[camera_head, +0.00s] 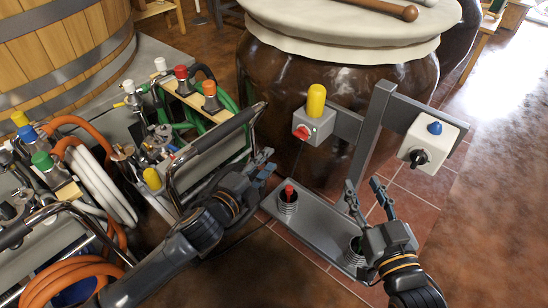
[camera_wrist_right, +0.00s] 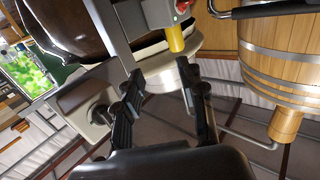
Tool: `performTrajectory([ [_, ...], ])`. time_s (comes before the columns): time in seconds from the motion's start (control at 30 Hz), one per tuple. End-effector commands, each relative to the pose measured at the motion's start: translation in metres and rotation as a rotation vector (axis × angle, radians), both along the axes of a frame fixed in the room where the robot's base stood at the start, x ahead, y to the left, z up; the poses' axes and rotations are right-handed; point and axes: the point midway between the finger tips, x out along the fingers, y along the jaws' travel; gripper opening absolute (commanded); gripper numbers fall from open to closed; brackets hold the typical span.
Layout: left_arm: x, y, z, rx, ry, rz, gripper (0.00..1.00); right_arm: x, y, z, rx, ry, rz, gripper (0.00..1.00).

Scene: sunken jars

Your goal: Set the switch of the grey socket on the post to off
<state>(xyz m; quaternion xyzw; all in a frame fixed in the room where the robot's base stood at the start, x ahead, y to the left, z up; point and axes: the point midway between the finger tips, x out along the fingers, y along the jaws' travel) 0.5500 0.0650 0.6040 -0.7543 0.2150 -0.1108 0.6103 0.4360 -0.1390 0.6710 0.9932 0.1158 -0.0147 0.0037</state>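The grey socket (camera_head: 314,126) is a small box on the left arm of the grey post (camera_head: 372,130). It has a yellow cap on top and a red switch (camera_head: 302,132) on its front; the switch's setting is too small to read. In the right wrist view the yellow cap (camera_wrist_right: 175,38) shows near the top, beyond the fingers. My right gripper (camera_head: 363,184) is open and empty, below the sockets and in front of the post. My left gripper (camera_head: 269,162) looks open and empty, left of the post, near the black-handled carrier; it is apart from the socket.
A white socket (camera_head: 427,147) with a blue cap and black knob is on the post's right side. The base plate (camera_head: 318,228) carries a red-topped and a green-topped holder. A large brown jar (camera_head: 330,85) stands behind. Carriers with hoses and bottles crowd the left; the right floor is clear.

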Motion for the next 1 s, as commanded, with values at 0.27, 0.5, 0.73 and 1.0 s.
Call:
performTrajectory([
  [0.27,0.012,-0.022,0.015,0.153,-0.206,-0.16,0.33,0.0,0.005,0.046,0.055,-0.208,0.013,0.4],
  [0.5,0.033,-0.038,0.015,0.149,-0.209,-0.16,0.33,-0.006,0.008,0.071,0.094,-0.356,0.021,0.4],
  [0.73,0.053,-0.053,0.014,0.149,-0.205,-0.16,0.33,-0.022,0.009,0.104,0.151,-0.556,0.033,0.4],
  [1.0,0.064,-0.061,0.016,0.149,-0.203,-0.159,0.33,-0.043,0.006,0.132,0.202,-0.737,0.041,0.4],
])
